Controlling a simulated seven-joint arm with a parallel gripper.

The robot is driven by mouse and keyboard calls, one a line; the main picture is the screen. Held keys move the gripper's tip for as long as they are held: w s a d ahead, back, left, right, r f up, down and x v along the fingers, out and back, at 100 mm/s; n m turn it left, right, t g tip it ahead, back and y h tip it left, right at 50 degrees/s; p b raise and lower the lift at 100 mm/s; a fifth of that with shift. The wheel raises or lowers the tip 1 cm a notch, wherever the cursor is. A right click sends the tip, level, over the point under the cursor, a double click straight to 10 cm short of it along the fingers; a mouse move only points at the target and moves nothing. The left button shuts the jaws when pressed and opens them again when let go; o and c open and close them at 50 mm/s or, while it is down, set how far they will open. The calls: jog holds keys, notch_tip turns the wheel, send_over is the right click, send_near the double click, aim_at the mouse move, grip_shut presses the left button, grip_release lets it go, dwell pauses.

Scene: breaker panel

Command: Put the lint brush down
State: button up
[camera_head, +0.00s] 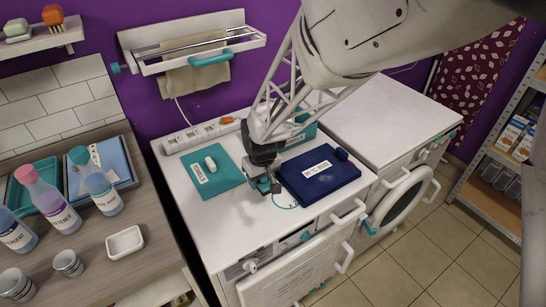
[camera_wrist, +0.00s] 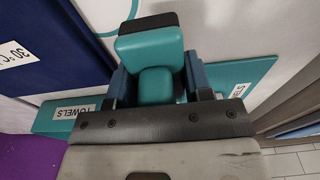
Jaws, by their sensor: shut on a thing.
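The lint brush (camera_wrist: 151,48), a teal block with a dark strip along its far end, is between the fingers of my gripper (camera_wrist: 157,84) in the wrist view. The fingers press on both its sides. In the head view my gripper (camera_head: 265,186) is low over the white worktop, between a labelled teal mat (camera_head: 228,182) and a labelled navy mat (camera_head: 322,188). The brush is mostly hidden there, and I cannot tell whether it touches the worktop.
A small white object (camera_head: 210,164) lies on the teal mat, and a dark blue one (camera_head: 341,155) on the navy mat. A teal box (camera_head: 303,134) and a power strip (camera_head: 205,133) stand behind. Bottles (camera_head: 54,199) stand on the left counter. The right white top (camera_head: 385,112) has bare room.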

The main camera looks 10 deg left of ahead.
aim_at(261, 186)
jog(key=shift+f, duration=1.75)
jog(key=o, duration=0.9)
jog(key=shift+f, duration=0.1)
jog(key=r, duration=0.8)
jog(key=s+d+r, duration=0.1)
jog(key=r, duration=0.3)
jog(key=shift+r, duration=0.1)
